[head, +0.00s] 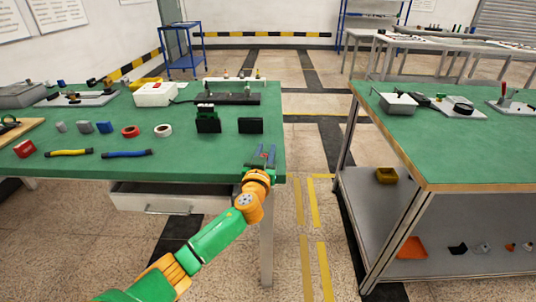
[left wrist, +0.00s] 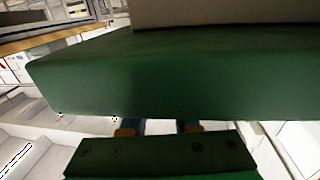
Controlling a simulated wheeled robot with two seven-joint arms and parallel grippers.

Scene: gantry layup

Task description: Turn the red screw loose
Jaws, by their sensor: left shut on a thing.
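My left gripper (head: 263,156) is over the right front corner of the green-topped table (head: 205,150). Its fingers are closed around a small reddish thing (head: 264,155), too small for me to tell whether it is the red screw. In the left wrist view, the blue fingertips (left wrist: 160,127) are mostly hidden, and a large dark green slab (left wrist: 170,75) fills the middle. What the fingers hold cannot be seen there. My right gripper is in neither view.
A black block (head: 250,126) and a black-and-green box (head: 208,119) stand behind my left gripper. A black fixture with small upright posts (head: 235,98) is farther back. Red and white rings lie to the left. A second green table (head: 460,160) stands right, across an aisle.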

